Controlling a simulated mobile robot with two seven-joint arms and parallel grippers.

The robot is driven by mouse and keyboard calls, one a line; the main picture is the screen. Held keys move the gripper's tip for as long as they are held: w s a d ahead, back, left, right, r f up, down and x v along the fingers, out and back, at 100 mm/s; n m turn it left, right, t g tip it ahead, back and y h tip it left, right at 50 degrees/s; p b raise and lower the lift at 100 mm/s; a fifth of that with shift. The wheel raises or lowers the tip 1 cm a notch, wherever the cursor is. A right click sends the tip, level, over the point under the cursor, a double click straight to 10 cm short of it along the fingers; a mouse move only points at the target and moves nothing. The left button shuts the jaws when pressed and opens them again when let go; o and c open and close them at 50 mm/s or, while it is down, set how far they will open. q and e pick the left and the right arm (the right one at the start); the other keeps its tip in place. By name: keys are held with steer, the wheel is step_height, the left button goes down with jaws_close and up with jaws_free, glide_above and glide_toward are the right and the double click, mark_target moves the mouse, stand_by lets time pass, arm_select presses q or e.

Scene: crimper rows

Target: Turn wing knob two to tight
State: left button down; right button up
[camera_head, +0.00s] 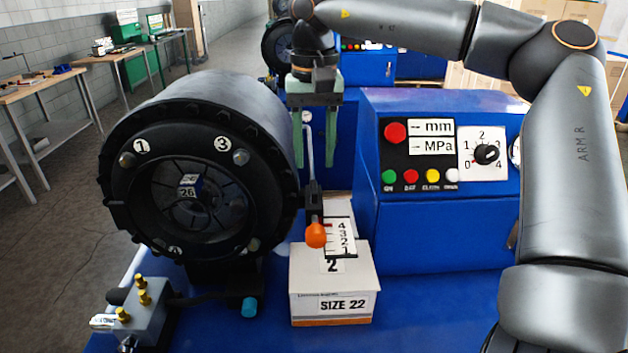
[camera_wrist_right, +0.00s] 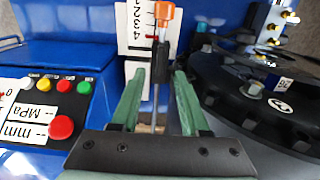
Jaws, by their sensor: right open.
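My right gripper (camera_head: 314,160) points down, open, in front of the blue machine. In the right wrist view its green fingers (camera_wrist_right: 159,85) stand apart on either side of a thin lever rod (camera_wrist_right: 155,84). I cannot tell whether they touch it. The lever ends in an orange knob (camera_head: 316,235), beside a white 1-to-4 scale (camera_head: 343,237). The black crimper head (camera_head: 115,196) carries bolt-like knobs, one near label 1 (camera_head: 127,160) and one near label 3 (camera_head: 240,157). No piece is clearly a wing knob two. My left gripper is out of view.
A box marked SIZE 22 (camera_head: 334,306) stands below the lever. The control panel (camera_head: 418,157) with buttons and a dial (camera_head: 486,154) is to the right. Brass-topped valves (camera_head: 143,297) are at lower left. Workbenches (camera_head: 40,82) stand further back left.

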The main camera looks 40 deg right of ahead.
mark_target(314, 186)
step_height(314, 186, down, 6)
steer(key=shift+r, duration=0.15)
steer(key=shift+c, duration=0.3)
jaws_close()
stand_by(0.4)
